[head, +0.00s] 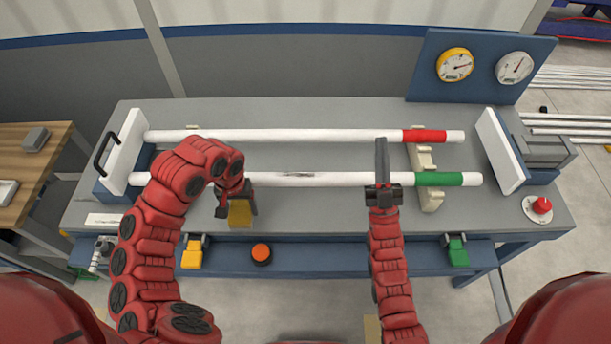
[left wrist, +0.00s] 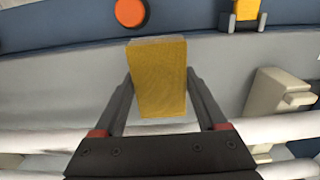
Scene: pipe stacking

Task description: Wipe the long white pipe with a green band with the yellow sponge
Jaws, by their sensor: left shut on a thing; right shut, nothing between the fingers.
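The long white pipe with a green band (head: 335,180) lies across the bench, its green band (head: 437,179) near the right end. A dark smudge (head: 297,174) shows near its middle. My left gripper (head: 237,201) is shut on the yellow sponge (head: 240,214), just in front of the pipe's left part. The left wrist view shows the sponge (left wrist: 158,80) between the fingers, with a white pipe (left wrist: 275,129) passing behind the gripper. Whether sponge and pipe touch cannot be told. My right gripper (head: 381,145) is shut and empty, in front of the pipe's right part in the head view.
A white pipe with a red band (head: 290,135) lies parallel behind. White end plates (head: 125,145) (head: 500,150) stand at both ends, and a beige support (head: 424,157) sits near the right. An orange button (head: 261,253) and yellow and green clips (head: 192,255) (head: 458,252) line the front. Gauges (head: 455,65) stand behind right.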

